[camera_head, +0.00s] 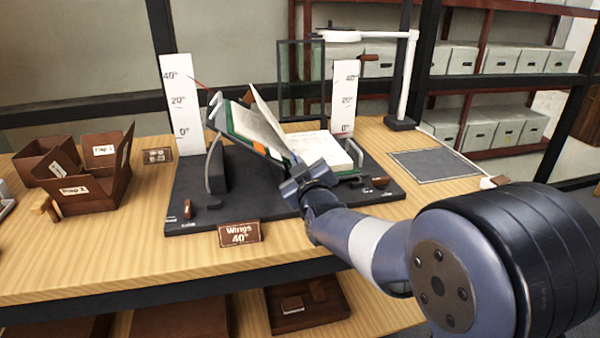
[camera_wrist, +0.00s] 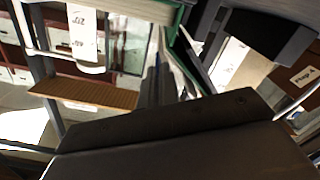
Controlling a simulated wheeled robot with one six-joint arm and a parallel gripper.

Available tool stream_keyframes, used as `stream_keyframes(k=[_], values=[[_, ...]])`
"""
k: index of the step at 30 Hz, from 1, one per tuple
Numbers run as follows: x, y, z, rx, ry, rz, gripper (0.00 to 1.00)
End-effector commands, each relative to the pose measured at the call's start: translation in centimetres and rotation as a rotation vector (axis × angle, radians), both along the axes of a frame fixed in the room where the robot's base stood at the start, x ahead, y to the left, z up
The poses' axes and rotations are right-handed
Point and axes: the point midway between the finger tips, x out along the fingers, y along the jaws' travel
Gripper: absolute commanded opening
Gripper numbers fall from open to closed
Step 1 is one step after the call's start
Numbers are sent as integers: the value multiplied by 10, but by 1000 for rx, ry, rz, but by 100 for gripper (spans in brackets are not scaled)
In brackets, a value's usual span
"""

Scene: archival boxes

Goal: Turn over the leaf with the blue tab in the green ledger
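The green ledger (camera_head: 256,130) lies open on a dark cradle (camera_head: 228,205). Its left side is tilted up on a wing, and its right page block (camera_head: 322,148) lies lower. One leaf (camera_head: 267,108) stands up from the left side. A small bluish patch shows by the gutter, but I cannot make out the blue tab clearly. My gripper (camera_head: 294,172) is low at the near edge of the ledger, by the gutter. In the wrist view its narrow fingers (camera_wrist: 160,82) look close together beside the green cover edge (camera_wrist: 173,18). Whether a leaf is between them is hidden.
Two white angle scales (camera_head: 181,105) (camera_head: 344,98) and a glass panel (camera_head: 300,80) stand behind the ledger. A white-armed stand (camera_head: 402,85) is at back right. Brown boxes (camera_head: 104,170) are at left. A "Wings 40°" sign (camera_head: 239,233) is in front. A grey mat (camera_head: 435,164) lies clear at right.

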Motion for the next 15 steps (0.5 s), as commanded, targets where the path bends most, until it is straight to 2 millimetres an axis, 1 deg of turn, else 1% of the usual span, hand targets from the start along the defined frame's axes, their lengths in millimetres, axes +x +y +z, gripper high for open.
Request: stream_keyframes(k=[7, 9, 15], values=[[0, 0, 0, 0, 2, 0, 0], [0, 0, 0, -1, 2, 0, 7], [0, 0, 0, 0, 2, -1, 24]])
